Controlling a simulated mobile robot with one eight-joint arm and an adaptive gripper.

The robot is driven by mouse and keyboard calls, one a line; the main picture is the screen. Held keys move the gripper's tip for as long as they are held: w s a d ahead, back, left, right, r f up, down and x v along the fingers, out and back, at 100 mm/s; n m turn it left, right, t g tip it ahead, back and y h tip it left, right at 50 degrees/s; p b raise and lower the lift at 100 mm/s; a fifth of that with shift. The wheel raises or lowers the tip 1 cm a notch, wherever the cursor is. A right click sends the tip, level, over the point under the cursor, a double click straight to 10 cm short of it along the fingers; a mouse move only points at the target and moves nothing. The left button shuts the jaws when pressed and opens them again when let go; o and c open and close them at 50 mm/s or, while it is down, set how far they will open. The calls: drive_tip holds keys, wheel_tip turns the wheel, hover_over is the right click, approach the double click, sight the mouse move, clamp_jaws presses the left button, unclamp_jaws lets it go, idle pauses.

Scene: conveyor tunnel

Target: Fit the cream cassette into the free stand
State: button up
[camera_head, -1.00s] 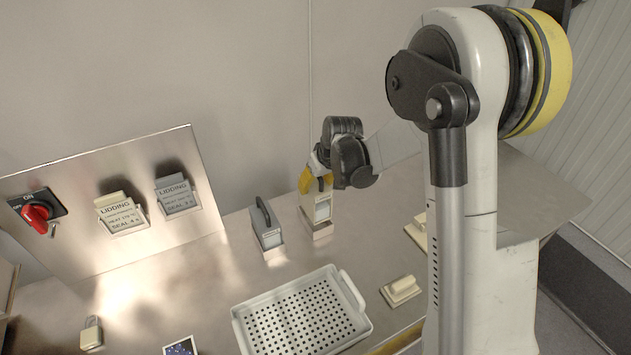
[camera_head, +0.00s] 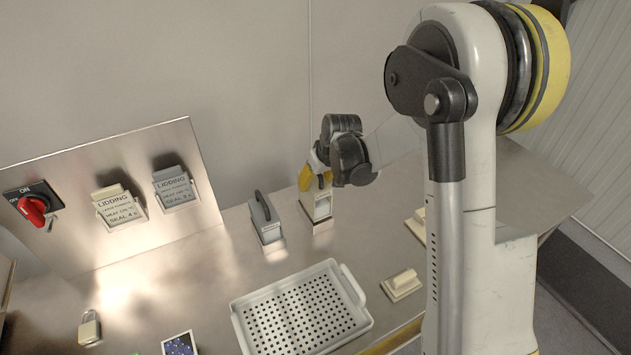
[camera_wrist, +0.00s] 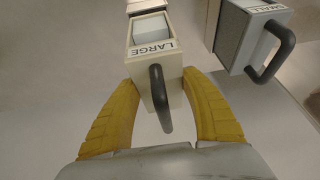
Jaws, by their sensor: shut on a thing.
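The cream cassette (camera_wrist: 153,60) has a dark handle and a "LARGE" label. My gripper (camera_wrist: 160,100) has its yellow fingers shut on either side of it, near the handle end. In the head view my gripper (camera_head: 317,178) holds the cream cassette (camera_head: 318,205) upright at the back of the steel table. Its foot is at or just above the table. I cannot tell whether it sits in a stand there. A grey cassette (camera_head: 266,220) with a dark handle stands upright just left of it; its "SMALL" label shows in the wrist view (camera_wrist: 250,32).
A white perforated tray (camera_head: 352,293) lies in front. Cream blocks lie to the right, one clear (camera_head: 402,284), one partly behind my arm (camera_head: 415,223).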

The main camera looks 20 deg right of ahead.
drive_tip(key=shift+f, duration=0.1)
drive_tip(key=shift+f+b, duration=2.1)
drive_tip(key=shift+f, duration=0.3)
drive_tip(key=shift+r, duration=0.1)
drive_tip(key=o, duration=1.5)
drive_tip(key=shift+c, duration=0.2)
drive_tip(key=v, duration=1.2)
